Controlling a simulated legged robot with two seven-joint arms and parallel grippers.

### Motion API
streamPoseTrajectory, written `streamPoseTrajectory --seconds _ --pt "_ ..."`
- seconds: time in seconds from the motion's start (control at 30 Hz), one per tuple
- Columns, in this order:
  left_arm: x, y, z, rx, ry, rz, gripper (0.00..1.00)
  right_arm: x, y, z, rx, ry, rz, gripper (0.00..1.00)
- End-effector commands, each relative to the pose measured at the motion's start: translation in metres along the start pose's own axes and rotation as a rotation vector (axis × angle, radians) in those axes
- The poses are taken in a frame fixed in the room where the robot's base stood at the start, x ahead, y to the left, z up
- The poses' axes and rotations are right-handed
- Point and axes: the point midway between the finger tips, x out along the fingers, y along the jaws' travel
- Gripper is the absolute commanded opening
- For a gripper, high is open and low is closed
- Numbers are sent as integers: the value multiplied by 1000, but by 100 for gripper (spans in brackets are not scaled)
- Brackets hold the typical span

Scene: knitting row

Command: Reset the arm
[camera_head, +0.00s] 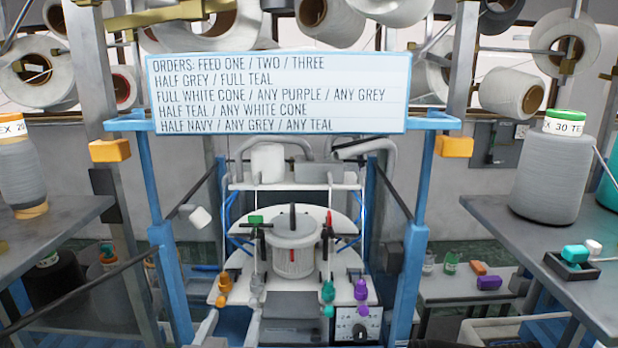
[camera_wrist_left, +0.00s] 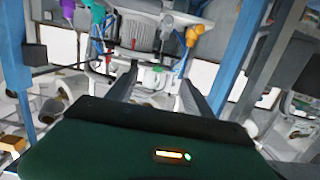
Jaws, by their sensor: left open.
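My left gripper (camera_wrist_left: 159,76) shows in the left wrist view. Its two dark fingers stand apart, and I see nothing held between them. Its dark green body fills the bottom of that view. Beyond the fingers is the knitting machine, seen upside down, with its ribbed cylinder (camera_wrist_left: 140,32) near the top. In the head view I cannot pick out the left gripper clearly. The machine's cylinder (camera_head: 294,250) stands at the centre there, with orange (camera_head: 225,284), teal (camera_head: 328,292) and purple (camera_head: 361,292) feeders around its front. My right gripper is not in view.
A white orders board (camera_head: 280,93) hangs across a blue frame (camera_head: 414,262) around the machine. Grey tables stand at left (camera_head: 60,232) and right (camera_head: 488,222). A grey cone (camera_head: 552,170) and a black tray (camera_head: 545,262) holding teal and white pieces are on the right one.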

Motion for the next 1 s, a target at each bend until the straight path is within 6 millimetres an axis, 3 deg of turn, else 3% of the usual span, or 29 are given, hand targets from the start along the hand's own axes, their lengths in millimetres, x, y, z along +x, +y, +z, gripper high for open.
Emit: streamPoseTrajectory --seconds 0.27,0.43,0.6,0.7,0.83,1.0 --pt "3 -6 91 -1 -262 36 60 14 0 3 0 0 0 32" --pt "-12 -15 170 -5 -509 51 60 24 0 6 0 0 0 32" --pt "-59 -38 275 -8 -881 37 60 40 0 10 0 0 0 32" --pt "-95 -52 318 -8 -1077 14 60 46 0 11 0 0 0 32" --pt "-120 -61 339 -5 -1198 -5 60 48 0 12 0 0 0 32" --pt "-124 -62 339 -6 -1211 -8 60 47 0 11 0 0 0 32"
